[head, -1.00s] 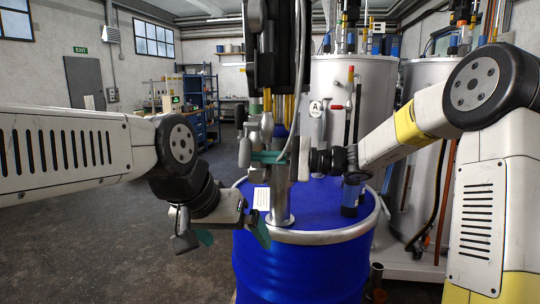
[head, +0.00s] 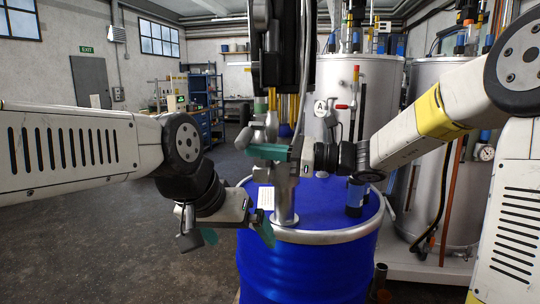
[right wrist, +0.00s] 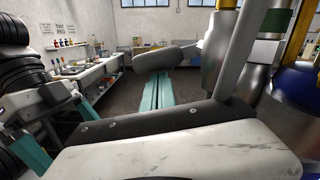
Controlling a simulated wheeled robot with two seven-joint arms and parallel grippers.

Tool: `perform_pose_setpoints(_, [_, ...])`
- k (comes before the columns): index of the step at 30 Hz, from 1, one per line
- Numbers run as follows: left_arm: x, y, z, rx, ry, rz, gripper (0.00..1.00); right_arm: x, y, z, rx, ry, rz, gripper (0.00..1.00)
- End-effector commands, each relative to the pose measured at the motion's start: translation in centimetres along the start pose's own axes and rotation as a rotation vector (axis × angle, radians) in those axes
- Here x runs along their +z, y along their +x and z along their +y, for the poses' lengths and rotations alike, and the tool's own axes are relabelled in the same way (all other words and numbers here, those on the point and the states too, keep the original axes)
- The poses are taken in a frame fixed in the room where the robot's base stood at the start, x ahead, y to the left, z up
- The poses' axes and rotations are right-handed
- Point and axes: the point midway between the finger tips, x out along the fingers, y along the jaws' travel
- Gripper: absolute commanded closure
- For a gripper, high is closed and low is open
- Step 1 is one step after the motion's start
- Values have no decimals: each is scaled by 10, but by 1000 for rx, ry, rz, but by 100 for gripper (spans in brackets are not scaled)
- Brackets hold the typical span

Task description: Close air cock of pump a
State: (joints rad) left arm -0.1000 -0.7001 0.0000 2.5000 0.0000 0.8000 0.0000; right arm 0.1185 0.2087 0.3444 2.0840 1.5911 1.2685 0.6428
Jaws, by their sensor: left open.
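Pump A is the metal pump (head: 285,198) standing upright in the blue drum (head: 300,262); a round tag marked A (head: 320,108) shows to its right. I cannot make out its air cock for sure. My right gripper (head: 268,152) is at the pump's upper body, one teal finger across its front. My left gripper (head: 236,236) is open and empty, left of the drum's rim.
Two steel tanks (head: 345,75) with pipes and a gauge stand behind the drum on the right. A red-handled valve (head: 342,107) shows before the nearer tank. A blue cylinder (head: 355,195) stands on the drum lid. The floor at left is clear.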

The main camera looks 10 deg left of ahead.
Motion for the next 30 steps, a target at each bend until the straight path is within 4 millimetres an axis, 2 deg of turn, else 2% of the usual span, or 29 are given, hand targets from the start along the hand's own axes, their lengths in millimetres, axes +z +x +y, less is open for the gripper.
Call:
perform_pose_setpoints(6, [0,0,0,0,0,0,0,11,1,4,-5,117,-2,100])
perform_pose_setpoints(30, [0,0,0,0,0,0,0,19,1,5,-5,111,-2,100])
